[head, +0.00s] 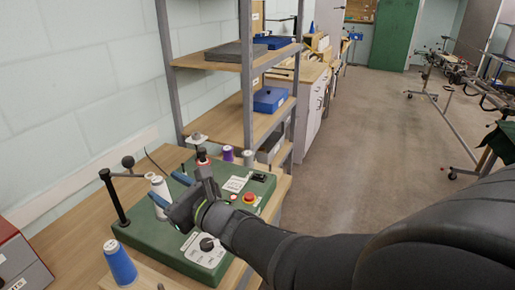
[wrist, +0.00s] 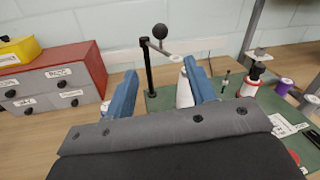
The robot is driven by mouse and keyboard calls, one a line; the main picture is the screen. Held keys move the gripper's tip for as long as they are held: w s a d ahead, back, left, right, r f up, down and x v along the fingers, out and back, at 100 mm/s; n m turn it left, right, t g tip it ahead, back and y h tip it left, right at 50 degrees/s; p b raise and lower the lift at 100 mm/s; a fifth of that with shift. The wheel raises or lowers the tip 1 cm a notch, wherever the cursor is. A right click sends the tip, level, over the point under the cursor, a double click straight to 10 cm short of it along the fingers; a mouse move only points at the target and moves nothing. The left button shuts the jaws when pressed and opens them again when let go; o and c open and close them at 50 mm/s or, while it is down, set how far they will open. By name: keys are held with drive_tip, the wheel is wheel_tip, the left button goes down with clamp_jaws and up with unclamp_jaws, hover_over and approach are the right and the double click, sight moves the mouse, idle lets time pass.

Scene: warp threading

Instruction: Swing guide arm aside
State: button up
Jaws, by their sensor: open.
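The guide arm (head: 128,175) is a thin bar on top of a black post (head: 118,205), with a dark ball knob (head: 128,161) on it. In the wrist view the guide arm (wrist: 162,49) reaches right from the post (wrist: 149,75), and its end lies near my right finger. The ball knob (wrist: 160,31) stands above it. My gripper (head: 170,189) is open, its blue fingers spread on either side of the post in the wrist view (wrist: 159,68). I see nothing held. A white thread cone (head: 160,193) is partly hidden by my gripper.
The green machine base (head: 160,240) carries a red emergency button (head: 250,198), a black knob (head: 206,244) and several spools. A blue cone (head: 120,263) stands at front left. A red drawer box (wrist: 55,75) with a yellow bin (wrist: 18,48) stands left. Shelves (head: 240,120) rise behind.

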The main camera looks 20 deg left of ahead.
drive_tip(key=shift+d, duration=0.15)
drive_tip(key=shift+c, duration=0.4)
drive_tip(key=c, duration=0.4)
drive_tip(key=shift+w+a+r+n+g+y, duration=0.15)
drive_tip(key=shift+w+a+r+n+g, duration=0.15)
drive_tip(key=shift+w+a+n, duration=0.25)
drive_tip(key=shift+w+a+r+n+g+y, duration=0.15)
drive_tip(key=shift+w+a+r+n+g, duration=0.15)
drive_tip(key=shift+w+a+n, duration=0.25)
clamp_jaws()
drive_tip(key=w+a+f+n+g+h, duration=0.1)
drive_tip(key=w+a+f+n+g, duration=0.1)
drive_tip(key=w+n+g, duration=0.45)
drive_tip(key=w+a+f+n+g, duration=0.1)
drive_tip(key=w+a+n+g, duration=0.25)
drive_tip(key=w+n, duration=0.6)
drive_tip(key=s+a+n, duration=0.1)
drive_tip(key=s+a, duration=0.1)
drive_tip(key=s, duration=0.1)
drive_tip(key=s+a, duration=0.3)
drive_tip(key=s+a+n, duration=0.1)
drive_tip(key=s+a, duration=0.1)
drive_tip(key=s, duration=0.1)
drive_tip(key=shift+s+a+r+n, duration=0.3)
drive_tip(key=shift+r, duration=0.1)
drive_tip(key=shift+s+d+r, duration=0.1)
drive_tip(key=shift+s, duration=0.45)
